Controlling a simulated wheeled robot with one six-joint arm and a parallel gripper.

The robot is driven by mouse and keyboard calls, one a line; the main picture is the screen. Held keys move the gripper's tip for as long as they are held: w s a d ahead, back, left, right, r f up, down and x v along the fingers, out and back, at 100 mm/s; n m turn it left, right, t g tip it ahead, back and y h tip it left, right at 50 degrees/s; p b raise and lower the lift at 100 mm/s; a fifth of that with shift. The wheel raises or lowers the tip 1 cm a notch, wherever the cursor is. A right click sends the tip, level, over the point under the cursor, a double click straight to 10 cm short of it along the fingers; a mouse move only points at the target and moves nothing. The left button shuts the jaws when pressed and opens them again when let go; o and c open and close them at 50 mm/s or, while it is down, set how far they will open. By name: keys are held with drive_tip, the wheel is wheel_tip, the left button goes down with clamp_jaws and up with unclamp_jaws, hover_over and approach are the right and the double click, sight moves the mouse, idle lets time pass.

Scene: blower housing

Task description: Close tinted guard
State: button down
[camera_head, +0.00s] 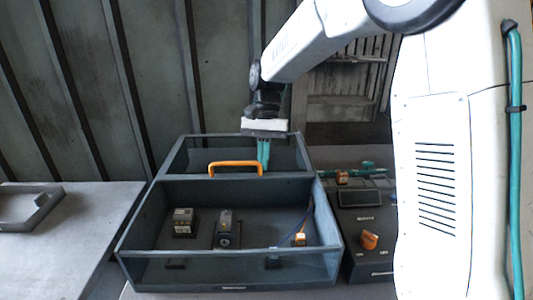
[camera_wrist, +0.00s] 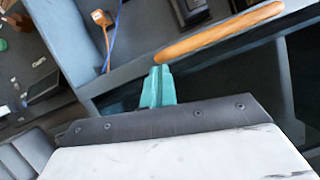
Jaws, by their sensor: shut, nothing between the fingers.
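The tinted guard (camera_head: 190,157) is a dark see-through panel over the back part of a grey housing box (camera_head: 137,225). An orange bar handle (camera_head: 235,164) stands on the guard's front edge. The handle also shows in the wrist view (camera_wrist: 220,33). The front part of the box is uncovered. My gripper (camera_head: 263,160) points down with its teal fingers together, near the right end of the handle and on its back side. In the wrist view the closed fingertips (camera_wrist: 160,70) are close to one handle end; I cannot tell whether they touch.
Inside the box are a small block device (camera_head: 184,222), a dark unit (camera_head: 227,230) and an orange connector (camera_head: 299,239) with a blue cable. A control panel with an orange knob (camera_head: 369,240) stands to the right. A grey table (camera_head: 85,215) with a frame-like part is left.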

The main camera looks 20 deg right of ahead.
drive_tip(key=s+a, duration=0.3)
drive_tip(key=s, duration=0.7)
drive_tip(key=s+a, duration=0.3)
drive_tip(key=s, duration=0.7)
drive_tip(key=shift+s+a, duration=0.35)
drive_tip(key=shift+a, duration=0.05)
drive_tip(key=w+d+r, duration=0.3)
drive_tip(key=w+r, duration=0.4)
drive_tip(key=r, duration=0.2)
drive_tip(key=shift+d+r, duration=0.15)
drive_tip(key=shift+d, duration=0.25)
drive_tip(key=s+d+f+n+t+h, duration=0.1)
drive_tip(key=s+d+f+n+t, duration=0.1)
drive_tip(key=s, duration=0.6)
drive_tip(key=s+d+f+n+t+h, duration=0.1)
drive_tip(key=s+d+f+n+t, duration=0.1)
drive_tip(key=s+d, duration=0.5)
drive_tip(key=shift+s+f+n+t, duration=0.35)
drive_tip(key=shift+n+t, duration=0.25)
drive_tip(key=shift+n, duration=0.3)
